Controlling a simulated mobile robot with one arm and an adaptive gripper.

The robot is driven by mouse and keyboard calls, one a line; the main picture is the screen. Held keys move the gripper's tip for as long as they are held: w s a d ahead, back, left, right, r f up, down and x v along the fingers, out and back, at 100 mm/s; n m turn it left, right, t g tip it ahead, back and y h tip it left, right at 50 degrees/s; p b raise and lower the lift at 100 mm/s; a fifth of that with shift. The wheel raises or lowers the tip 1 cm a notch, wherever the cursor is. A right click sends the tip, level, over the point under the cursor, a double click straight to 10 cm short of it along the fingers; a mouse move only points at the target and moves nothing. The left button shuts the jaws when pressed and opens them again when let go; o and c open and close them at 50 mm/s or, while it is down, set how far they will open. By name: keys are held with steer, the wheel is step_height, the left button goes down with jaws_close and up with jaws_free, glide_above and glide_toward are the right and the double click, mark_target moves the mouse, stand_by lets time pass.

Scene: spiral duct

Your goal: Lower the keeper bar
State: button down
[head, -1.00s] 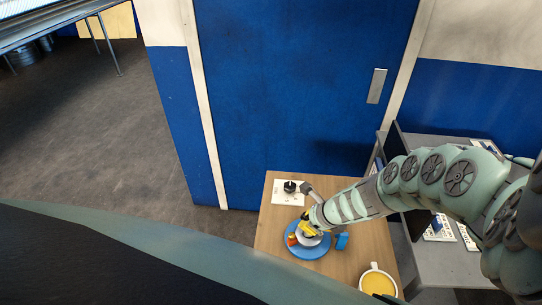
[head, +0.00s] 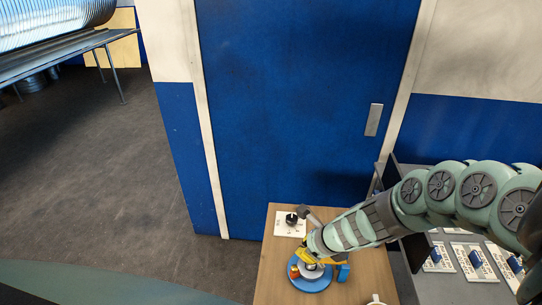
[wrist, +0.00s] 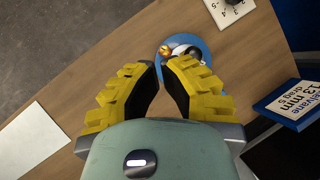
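I cannot pick out a keeper bar for certain in either view. In the head view my gripper (head: 318,260), with yellow fingers, is over a blue round plate (head: 312,287) on a wooden table. In the wrist view my gripper (wrist: 160,65) has its two ribbed fingers apart, with a gap between the tips and nothing between them. Beyond the tips lies the blue plate (wrist: 204,67) with a whitish item and a small orange item on it. The fingers partly hide the plate, and I cannot tell if they touch anything there.
The wooden table (head: 370,285) stands before a blue door (head: 290,100). A white card with a black knob (head: 292,219) is at its back. A blue block (head: 343,273) is right of the plate. A grey bench with several blue-handled panels (head: 438,258) is at the right.

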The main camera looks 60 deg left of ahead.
steer(key=r+p, duration=0.1)
steer(key=s+r+p, duration=0.1)
steer(key=shift+s+r+p, duration=0.15)
steer(key=shift+r+p, duration=0.05)
steer(key=shift+p, duration=0.1)
stand_by(0.5)
